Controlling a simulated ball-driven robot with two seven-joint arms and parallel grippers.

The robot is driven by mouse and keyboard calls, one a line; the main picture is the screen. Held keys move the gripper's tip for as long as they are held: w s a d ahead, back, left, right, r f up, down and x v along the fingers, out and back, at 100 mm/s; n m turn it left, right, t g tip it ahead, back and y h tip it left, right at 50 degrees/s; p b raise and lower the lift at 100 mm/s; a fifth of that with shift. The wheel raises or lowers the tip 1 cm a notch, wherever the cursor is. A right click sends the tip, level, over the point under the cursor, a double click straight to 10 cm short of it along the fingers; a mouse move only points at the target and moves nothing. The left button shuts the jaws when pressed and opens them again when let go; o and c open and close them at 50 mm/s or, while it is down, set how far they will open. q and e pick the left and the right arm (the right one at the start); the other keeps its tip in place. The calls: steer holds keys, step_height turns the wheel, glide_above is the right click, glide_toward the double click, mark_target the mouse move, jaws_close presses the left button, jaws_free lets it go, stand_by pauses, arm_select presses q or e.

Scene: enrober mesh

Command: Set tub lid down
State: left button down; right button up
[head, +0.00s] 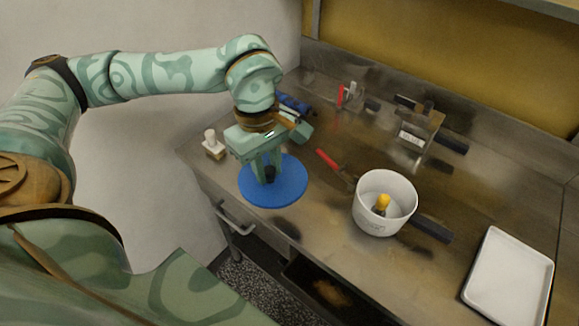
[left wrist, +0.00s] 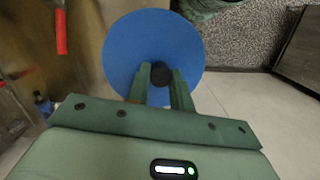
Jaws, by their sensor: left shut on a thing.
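The tub lid (head: 287,192) is a round blue disc with a dark knob at its centre. My left gripper (head: 267,172) is above it with its fingers shut on the knob. In the left wrist view the lid (left wrist: 195,45) spreads out beyond the fingertips (left wrist: 160,78), with the dark knob between them. The lid is near the front left edge of the steel bench; I cannot tell whether it touches the surface. A white tub (head: 369,217) stands open to the right of the lid, with a yellow-topped thing inside. My right gripper is not in view.
A white tray (head: 508,278) lies at the right. A red-handled tool (head: 328,160) lies between lid and tub. A small white-knobbed block (head: 212,146) is left of the lid. A metal box (head: 417,132) and dark bars stand behind. An open drawer (head: 320,285) is below the front edge.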

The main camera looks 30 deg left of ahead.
arm_select(q)
steer(key=w+a+f+b, duration=0.1)
steer(key=w+f, duration=0.2)
steer(key=w+a+f, duration=0.1)
steer(key=w+f, duration=0.1)
steer(key=w, duration=0.2)
steer(key=w+a+f+b, duration=0.1)
steer(key=w+f, duration=0.2)
steer(key=w, duration=0.1)
steer(key=shift+f+b, duration=0.3)
steer(key=shift+f, duration=0.05)
steer(key=shift+w+a+f, duration=0.1)
steer(key=shift+w+f, duration=0.15)
steer(key=shift+f, duration=0.05)
step_height(320, 180, down, 3)
steer(key=shift+f+b, duration=0.1)
steer(key=shift+b, duration=0.45)
steer(key=c, duration=1.2)
jaws_free()
steer(key=shift+c, duration=0.2)
